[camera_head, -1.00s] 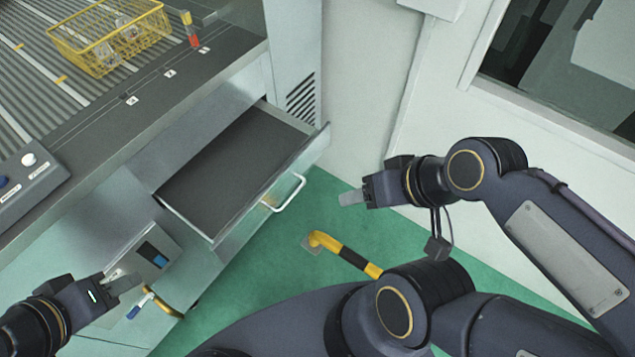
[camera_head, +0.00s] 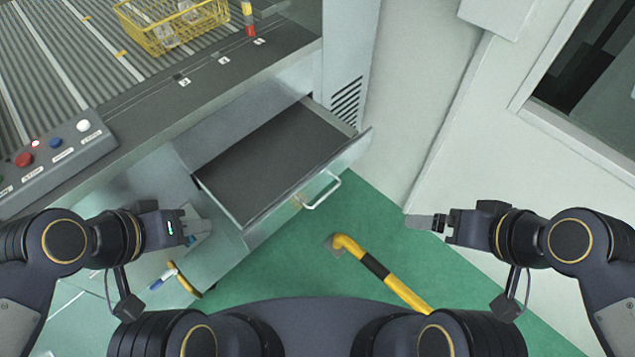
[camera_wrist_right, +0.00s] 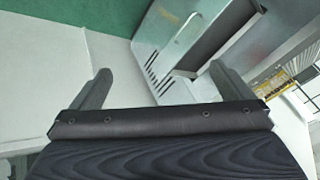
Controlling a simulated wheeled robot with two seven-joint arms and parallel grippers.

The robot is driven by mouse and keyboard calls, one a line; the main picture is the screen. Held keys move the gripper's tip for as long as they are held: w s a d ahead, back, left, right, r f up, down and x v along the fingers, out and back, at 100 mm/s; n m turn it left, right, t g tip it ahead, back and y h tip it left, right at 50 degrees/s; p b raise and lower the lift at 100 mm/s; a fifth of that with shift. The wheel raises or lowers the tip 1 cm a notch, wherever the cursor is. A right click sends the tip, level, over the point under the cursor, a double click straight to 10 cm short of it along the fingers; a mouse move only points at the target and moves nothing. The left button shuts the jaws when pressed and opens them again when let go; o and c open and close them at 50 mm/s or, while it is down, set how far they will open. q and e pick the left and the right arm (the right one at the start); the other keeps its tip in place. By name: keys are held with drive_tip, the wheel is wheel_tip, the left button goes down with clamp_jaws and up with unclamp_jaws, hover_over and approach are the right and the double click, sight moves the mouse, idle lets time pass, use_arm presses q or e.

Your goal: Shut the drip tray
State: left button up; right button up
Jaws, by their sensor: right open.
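The drip tray (camera_head: 270,165) is a grey drawer with a dark floor. It stands pulled out of the machine's front, with a pale bar handle (camera_head: 323,190) on its front panel. It also shows at the top of the right wrist view (camera_wrist_right: 207,40). My left gripper (camera_head: 198,226) is left of the tray, in front of the machine's lower panel; the gap between its fingers is unclear. My right gripper (camera_head: 424,221) is to the right of the handle, apart from it. Its fingers are spread and empty in the right wrist view (camera_wrist_right: 160,88).
A yellow-and-black bent pipe (camera_head: 375,265) stands over the green floor in front of the tray. A yellow wire basket (camera_head: 172,27) and a button panel (camera_head: 55,155) are on the machine. A pale wall (camera_head: 430,100) rises at the right. Open floor lies below the handle.

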drive_tip(key=shift+w+a+f, duration=0.1)
drive_tip(key=shift+w+f, duration=0.05)
drive_tip(key=shift+f, duration=0.1)
drive_tip(key=shift+c, duration=1.1)
drive_tip(key=w+a+f+m+b, duration=0.1)
drive_tip(key=w+f+b, duration=0.1)
drive_tip(key=f+b, duration=0.1)
drive_tip(key=w+a+f+m+y+b, duration=0.1)
drive_tip(key=w+a+f+b, duration=0.1)
drive_tip(key=w+f+b, duration=0.1)
drive_tip(key=w+a+f+m+y+b, duration=0.1)
drive_tip(key=w+f+m+b, duration=0.1)
drive_tip(key=w+f+b, duration=0.1)
drive_tip(key=shift+w+a+f+b, duration=0.15)
drive_tip(key=shift+w+f+b, duration=0.1)
drive_tip(key=shift+f+b, duration=0.45)
drive_tip(key=c, duration=1)
drive_tip(key=w+a+f+m+b, duration=0.1)
drive_tip(key=w+f, duration=0.1)
drive_tip(key=w+a+f+m+b, duration=0.1)
drive_tip(key=f, duration=0.1)
drive_tip(key=w+a+f+m+b, duration=0.1)
drive_tip(key=w+f+b, duration=0.1)
drive_tip(key=f, duration=0.1)
drive_tip(key=shift+w, duration=0.3)
clamp_jaws()
drive_tip(key=w+a+r+b+x, duration=0.1)
drive_tip(key=b+x, duration=0.3)
drive_tip(key=x, duration=0.8)
drive_tip(key=shift+w+a, duration=0.4)
